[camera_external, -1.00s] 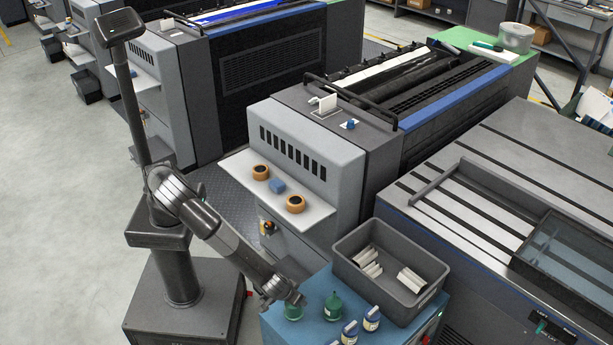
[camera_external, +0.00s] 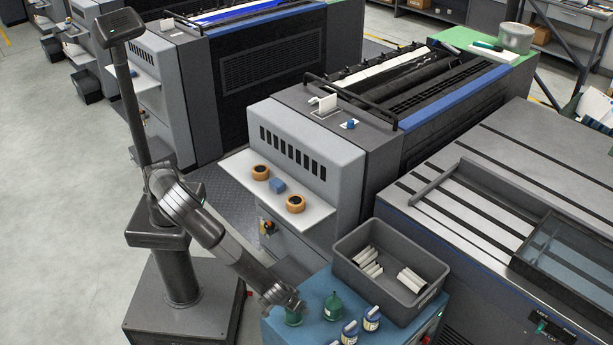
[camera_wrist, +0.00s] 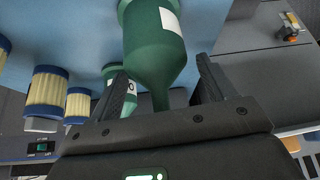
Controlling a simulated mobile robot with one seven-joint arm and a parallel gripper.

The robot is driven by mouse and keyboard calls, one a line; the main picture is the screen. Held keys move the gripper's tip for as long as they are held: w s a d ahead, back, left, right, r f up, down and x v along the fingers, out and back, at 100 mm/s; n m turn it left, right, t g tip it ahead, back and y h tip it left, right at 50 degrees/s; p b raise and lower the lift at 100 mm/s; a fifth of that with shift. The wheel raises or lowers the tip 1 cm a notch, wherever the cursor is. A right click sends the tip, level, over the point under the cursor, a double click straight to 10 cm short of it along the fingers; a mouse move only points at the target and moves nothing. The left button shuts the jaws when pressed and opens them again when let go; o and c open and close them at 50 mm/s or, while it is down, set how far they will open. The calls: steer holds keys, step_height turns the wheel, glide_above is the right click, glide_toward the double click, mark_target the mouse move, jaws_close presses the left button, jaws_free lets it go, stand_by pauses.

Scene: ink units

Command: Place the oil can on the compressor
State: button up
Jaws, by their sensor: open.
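A green oil can (camera_external: 293,317) with a narrow spout stands at the left of a blue-topped unit (camera_external: 312,287). My gripper (camera_external: 296,304) is right above that can and partly hides it. In the wrist view my gripper (camera_wrist: 162,68) is open, with one finger on each side of the green can (camera_wrist: 152,45), around its tapering top and spout. I cannot tell whether the fingers touch it. A second green can (camera_external: 334,307) stands just to the right; it shows behind the left finger in the wrist view (camera_wrist: 128,104). I cannot tell which unit is the compressor.
Blue-and-cream cylinders (camera_external: 371,319) stand at the right front of the blue top. A grey bin (camera_external: 420,311) with pale pieces stands behind them. A white shelf (camera_external: 240,170) holds two orange rolls and a blue block. Large printing machines fill the back.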

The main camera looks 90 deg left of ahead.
steer(key=v, duration=1.1)
steer(key=s+a+r+m+g+h, duration=0.1)
steer(key=s+a+r+m+h, duration=0.15)
steer(key=a+r, duration=0.9)
steer(key=s+a+r+m+h, duration=0.2)
steer(key=s+a+r, duration=0.2)
steer(key=a+r, duration=0.75)
steer(key=s+a+r+m+t, duration=0.1)
steer(key=s+a+r+m, duration=0.1)
steer(key=s, duration=0.4)
steer(key=s+a+r+m+t, duration=0.1)
steer(key=s+a+r+m, duration=0.1)
steer(key=s+a+r, duration=0.2)
steer(key=s+a+r+m+t, duration=0.1)
steer(key=s+a+r, duration=0.3)
steer(key=s, duration=0.4)
steer(key=shift+r+m, duration=0.3)
steer(key=shift+m, duration=0.25)
